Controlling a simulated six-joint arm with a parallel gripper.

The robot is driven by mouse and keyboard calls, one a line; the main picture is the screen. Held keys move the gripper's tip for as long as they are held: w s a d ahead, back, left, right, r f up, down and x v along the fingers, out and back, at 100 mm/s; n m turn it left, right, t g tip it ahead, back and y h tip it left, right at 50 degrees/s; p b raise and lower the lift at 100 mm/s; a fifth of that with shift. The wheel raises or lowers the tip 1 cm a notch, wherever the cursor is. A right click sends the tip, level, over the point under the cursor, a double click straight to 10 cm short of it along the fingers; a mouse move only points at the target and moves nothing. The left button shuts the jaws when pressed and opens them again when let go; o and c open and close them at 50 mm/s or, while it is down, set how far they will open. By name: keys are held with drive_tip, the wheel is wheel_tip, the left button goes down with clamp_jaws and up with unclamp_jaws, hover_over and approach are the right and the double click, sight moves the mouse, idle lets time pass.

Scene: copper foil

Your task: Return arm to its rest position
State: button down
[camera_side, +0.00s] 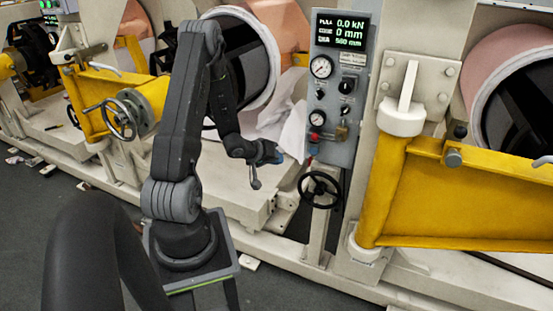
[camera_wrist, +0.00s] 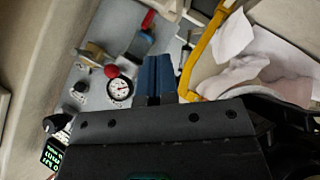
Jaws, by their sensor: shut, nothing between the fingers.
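My dark grey arm stands on its pedestal left of centre in the side view, its upper links raised and folded over, with the forearm hanging down. My gripper (camera_side: 279,157) is just left of the grey control panel (camera_side: 334,120), around the height of its lower knobs. In the wrist view my gripper (camera_wrist: 156,62) shows two blue fingers pressed together with nothing between them. Whether the fingertips touch the panel cannot be told.
The panel carries a lit display (camera_side: 341,30), a gauge (camera_side: 320,67), a red knob (camera_wrist: 111,71) and a black handwheel (camera_side: 320,190) below. White crumpled sheet (camera_wrist: 235,35) hangs nearby. A yellow frame (camera_side: 450,200) stands right.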

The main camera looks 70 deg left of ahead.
drive_tip(key=w+d+r+m+g+y, duration=0.1)
drive_tip(key=w+d+r+m, duration=0.15)
drive_tip(key=d+r, duration=0.45)
drive_tip(key=w+d+r+m+g+y, duration=0.25)
drive_tip(key=d+r, duration=0.25)
drive_tip(key=r, duration=0.5)
drive_tip(key=s+d+r+m+g+h, duration=0.1)
drive_tip(key=s+d+r+m+h, duration=0.2)
drive_tip(key=s+d, duration=0.4)
drive_tip(key=s+d+r+m+h, duration=0.3)
drive_tip(key=s+d, duration=0.5)
drive_tip(key=d, duration=0.6)
wheel_tip(320, 180, up, 2)
drive_tip(key=shift+s+d+r+m+g, duration=0.1)
drive_tip(key=shift+s+d+m+g, duration=0.2)
drive_tip(key=shift+m, duration=0.4)
drive_tip(key=shift+w, duration=0.15)
